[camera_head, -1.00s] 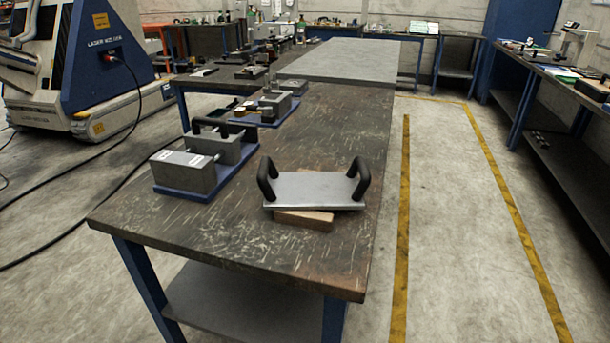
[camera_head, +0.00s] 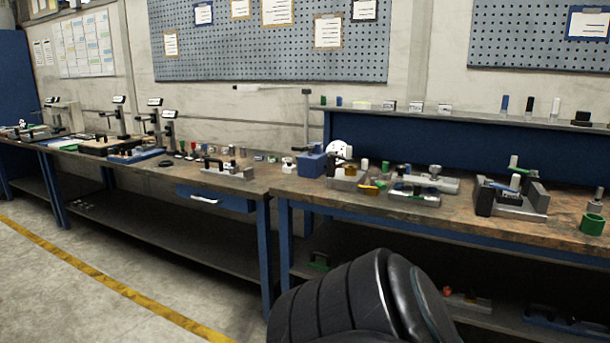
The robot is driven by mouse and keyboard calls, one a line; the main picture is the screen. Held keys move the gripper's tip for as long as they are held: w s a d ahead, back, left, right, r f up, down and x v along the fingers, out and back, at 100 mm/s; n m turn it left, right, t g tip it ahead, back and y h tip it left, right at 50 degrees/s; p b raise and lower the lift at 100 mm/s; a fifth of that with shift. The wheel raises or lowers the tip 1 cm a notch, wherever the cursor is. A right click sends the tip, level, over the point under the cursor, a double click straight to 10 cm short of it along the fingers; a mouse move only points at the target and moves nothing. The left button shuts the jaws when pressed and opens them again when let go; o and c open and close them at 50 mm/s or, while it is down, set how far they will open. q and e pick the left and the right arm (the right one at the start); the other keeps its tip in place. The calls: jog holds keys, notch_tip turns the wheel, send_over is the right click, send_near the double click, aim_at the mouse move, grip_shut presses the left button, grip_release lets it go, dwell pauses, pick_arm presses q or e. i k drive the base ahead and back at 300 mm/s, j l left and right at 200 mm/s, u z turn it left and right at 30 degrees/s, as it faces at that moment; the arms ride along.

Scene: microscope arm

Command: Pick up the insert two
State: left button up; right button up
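I cannot pick out insert two for certain among the many small parts on the benches. A grey block with a black handle (camera_head: 226,171) sits on the left bench. Several arm-like stands with small screens (camera_head: 168,128) stand further left. My two grippers are not in view. A black rounded segment of my own arm fills the bottom middle.
Two workbenches run along the wall. Pegboards (camera_head: 280,60) hang above. Open floor (camera_head: 120,290) with a yellow line lies at the lower left.

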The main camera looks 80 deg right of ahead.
aim_at(503, 193)
jog(key=k+z, duration=0.35)
jog(key=k, duration=0.3)
jog(key=z, duration=3.1)
jog(key=i+l+u, duration=0.1)
jog(key=i+u, duration=0.15)
jog(key=u, duration=0.2)
jog(key=i+l+u, duration=0.15)
jog(key=u, duration=0.3)
jog(key=i+l+u, duration=0.15)
jog(key=i+l, duration=0.2)
jog(key=i+l+u, duration=0.15)
jog(key=i+l, duration=0.15)
jog(key=l, duration=0.15)
